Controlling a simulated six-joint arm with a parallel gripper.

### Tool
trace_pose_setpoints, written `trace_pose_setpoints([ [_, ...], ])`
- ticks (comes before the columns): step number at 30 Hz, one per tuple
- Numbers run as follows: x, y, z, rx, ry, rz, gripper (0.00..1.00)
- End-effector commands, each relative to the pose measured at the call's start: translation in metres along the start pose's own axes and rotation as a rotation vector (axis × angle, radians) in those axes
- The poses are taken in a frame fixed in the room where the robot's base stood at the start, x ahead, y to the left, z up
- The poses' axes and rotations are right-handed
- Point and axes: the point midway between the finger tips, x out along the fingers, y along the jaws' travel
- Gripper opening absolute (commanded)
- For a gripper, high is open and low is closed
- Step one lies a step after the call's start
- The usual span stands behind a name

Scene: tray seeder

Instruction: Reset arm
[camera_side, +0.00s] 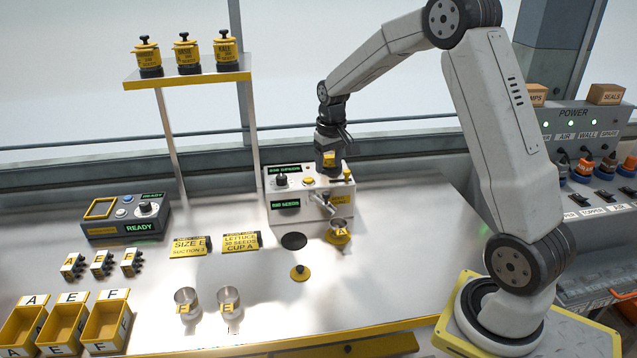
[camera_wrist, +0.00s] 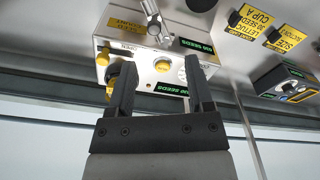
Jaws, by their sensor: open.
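My gripper (camera_side: 331,136) hangs above the white seed counter (camera_side: 284,205) in the side view. In the wrist view my gripper (camera_wrist: 160,68) has its two black fingers apart, with nothing seen between their tips. A dark and yellow part (camera_side: 329,159) stands on the counter just below the gripper. In the wrist view a yellow part (camera_wrist: 113,68) shows partly hidden behind the left finger; I cannot tell if the finger touches it. The counter's displays read "SEEDS". A metal cup with a yellow band (camera_side: 338,228) stands under its spout.
Cups E (camera_side: 186,301) and F (camera_side: 228,301) and a yellow lid (camera_side: 300,272) stand on the bench. A shelf (camera_side: 200,79) holds three yellow canisters. A dark READY box (camera_side: 127,220), small labelled blocks and yellow bins are left. The power panel (camera_side: 587,125) is right. Central bench is mostly clear.

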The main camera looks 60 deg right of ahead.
Motion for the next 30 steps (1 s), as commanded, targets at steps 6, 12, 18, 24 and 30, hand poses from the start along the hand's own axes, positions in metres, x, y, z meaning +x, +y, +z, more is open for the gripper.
trace_pose_setpoints([
  [6, -0.001, -0.048, 0.046, -0.091, 0.039, -0.008, 0.66],
  [12, 0.001, -0.082, 0.094, -0.169, 0.074, -0.019, 0.66],
  [18, 0.004, -0.106, 0.147, -0.248, 0.109, -0.034, 0.66],
  [24, 0.009, -0.12, 0.196, -0.315, 0.138, -0.049, 0.66],
  [30, 0.013, -0.123, 0.221, -0.347, 0.154, -0.058, 0.66],
])
